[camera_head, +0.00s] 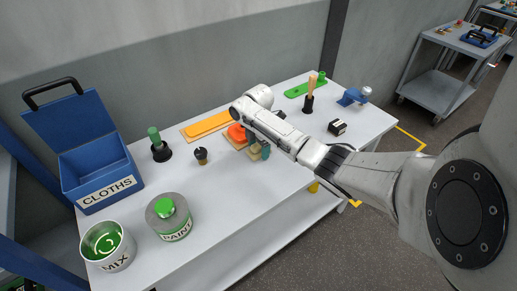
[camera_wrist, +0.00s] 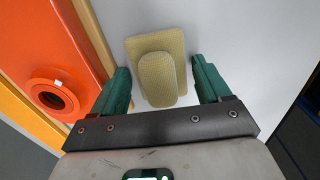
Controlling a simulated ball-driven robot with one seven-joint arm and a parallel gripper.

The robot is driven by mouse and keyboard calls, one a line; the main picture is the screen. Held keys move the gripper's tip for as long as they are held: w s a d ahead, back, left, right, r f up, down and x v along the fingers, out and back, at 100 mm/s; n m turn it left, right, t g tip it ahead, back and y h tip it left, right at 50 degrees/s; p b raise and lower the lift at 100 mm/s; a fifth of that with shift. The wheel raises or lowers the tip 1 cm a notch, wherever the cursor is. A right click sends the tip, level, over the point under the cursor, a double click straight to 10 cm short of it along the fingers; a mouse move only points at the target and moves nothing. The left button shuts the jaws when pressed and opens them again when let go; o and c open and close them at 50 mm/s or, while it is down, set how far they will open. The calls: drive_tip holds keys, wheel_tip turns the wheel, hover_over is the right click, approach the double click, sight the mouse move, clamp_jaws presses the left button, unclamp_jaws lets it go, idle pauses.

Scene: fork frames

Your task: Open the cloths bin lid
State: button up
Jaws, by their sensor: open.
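The blue cloths bin (camera_head: 98,170) stands at the left end of the table, with a white CLOTHS label on its front. Its blue lid (camera_head: 68,122) stands raised behind the opening, with a black handle (camera_head: 52,88) at the top. The bin looks open, and its visible inside looks empty. My gripper (camera_head: 259,152) is far to the right of the bin, low over the middle of the table. In the wrist view its green fingers (camera_wrist: 160,66) are open on either side of a tan block with a rounded grip (camera_wrist: 158,78), with gaps on both sides.
An orange piece (camera_wrist: 53,92) lies left of my gripper, near a yellow-orange board (camera_head: 207,124). A black holder with a green handle (camera_head: 160,152), a small dark cup (camera_head: 201,156), a PAINT can (camera_head: 169,218) and a MIX bucket (camera_head: 108,247) stand nearer the bin. The front middle of the table is clear.

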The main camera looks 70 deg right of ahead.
drive_tip(key=c, duration=0.9)
drive_tip(key=shift+r, duration=0.5)
wheel_tip(320, 180, up, 2)
drive_tip(key=shift+s+r+b, duration=0.15)
drive_tip(key=shift+r+b, duration=0.1)
drive_tip(key=shift+b, duration=0.3)
drive_tip(key=shift+s+a+r+p, duration=0.45)
drive_tip(key=shift+s+r+p, duration=0.25)
drive_tip(key=shift+s+r, duration=1.25)
drive_tip(key=shift+s+a+r+p, duration=0.65)
drive_tip(key=shift+s+r, duration=0.6)
drive_tip(key=shift+s, duration=1.25)
drive_tip(key=shift+s+a+r+p, duration=0.3)
drive_tip(key=shift+s+r+p, duration=0.5)
drive_tip(key=shift+s+r, duration=1.15)
drive_tip(key=shift+s+f, duration=0.3)
drive_tip(key=shift+f, duration=0.05)
